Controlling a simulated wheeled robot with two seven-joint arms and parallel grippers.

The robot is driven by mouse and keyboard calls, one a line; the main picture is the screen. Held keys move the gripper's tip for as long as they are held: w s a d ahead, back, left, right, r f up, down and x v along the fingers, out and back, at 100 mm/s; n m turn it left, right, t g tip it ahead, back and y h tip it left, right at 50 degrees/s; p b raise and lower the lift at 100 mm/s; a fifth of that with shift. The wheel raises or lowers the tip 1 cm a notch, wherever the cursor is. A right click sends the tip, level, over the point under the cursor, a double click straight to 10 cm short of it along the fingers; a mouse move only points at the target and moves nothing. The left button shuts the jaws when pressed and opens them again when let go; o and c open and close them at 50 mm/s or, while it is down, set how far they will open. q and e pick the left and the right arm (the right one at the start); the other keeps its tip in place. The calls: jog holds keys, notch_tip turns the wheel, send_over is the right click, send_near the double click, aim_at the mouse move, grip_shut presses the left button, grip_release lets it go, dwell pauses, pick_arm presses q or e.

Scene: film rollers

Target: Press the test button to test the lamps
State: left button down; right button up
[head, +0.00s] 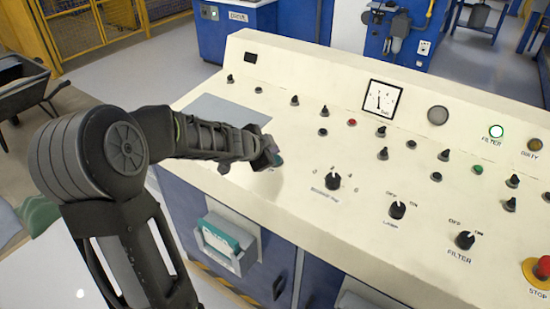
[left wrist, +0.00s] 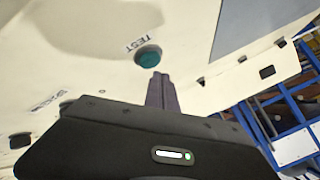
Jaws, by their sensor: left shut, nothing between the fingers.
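The test button (left wrist: 148,56) is a round teal button on the cream panel, with the label TEST beside it in the left wrist view. My left gripper (left wrist: 159,80) is shut and empty, its fingertips close to the button's edge; I cannot tell whether they touch. In the head view, my left gripper (head: 271,152) reaches over the panel from the left and hides most of the button. My right gripper is not in view.
The sloping control panel (head: 330,95) carries several knobs, including the LAMP knob (head: 397,210) and FILTER knob (head: 465,240). A red emergency stop (head: 541,269) is at far right. A gauge (head: 381,99) sits at the back. A wheelbarrow (head: 25,85) stands at left.

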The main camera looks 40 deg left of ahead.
pick_arm(q)
jog(key=shift+w+f+b, duration=0.1)
jog(key=shift+f+b, duration=0.2)
jog(key=shift+f, duration=0.1)
jog(key=shift+f+b, duration=0.45)
jog(key=shift+f, duration=0.05)
dwell(0.8)
jog(key=shift+r, duration=0.1)
jog(key=shift+r+p, duration=0.8)
jog(key=shift+p, duration=0.2)
jog(key=r+p, duration=0.5)
jog(key=shift+s, duration=0.35)
dwell(0.7)
